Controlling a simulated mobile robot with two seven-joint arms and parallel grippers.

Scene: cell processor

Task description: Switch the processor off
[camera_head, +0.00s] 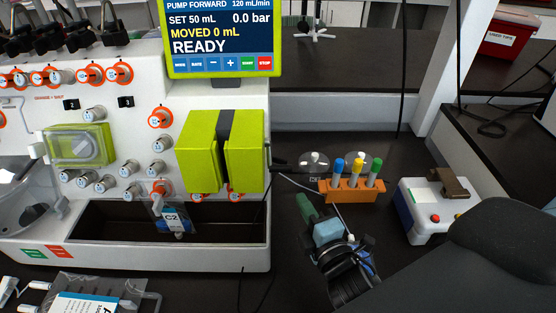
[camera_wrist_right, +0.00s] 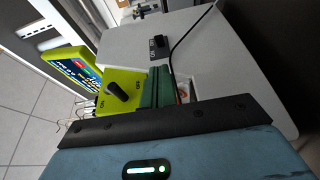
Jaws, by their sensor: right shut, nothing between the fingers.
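The processor (camera_head: 145,90) is a large white machine on the left of the head view. Its screen (camera_head: 222,38) is lit and reads READY. In the right wrist view its white side panel (camera_wrist_right: 220,65) carries a small black switch (camera_wrist_right: 159,48) with white marks; its position is too small to read. My right gripper (camera_head: 306,205) has green fingers and is shut and empty, right of the processor in the head view. In the wrist view its fingers (camera_wrist_right: 160,87) point toward the side panel, with the switch beyond them; contact cannot be told. My left gripper is not in view.
A lime-green housing with a black knob (camera_wrist_right: 122,91) stands close left of the fingers. A cable (camera_wrist_right: 192,32) runs near the switch. An orange rack (camera_head: 352,190) with coloured-cap tubes and a white device (camera_head: 430,212) stand to the right. A blue-labelled bag (camera_head: 85,300) lies at front left.

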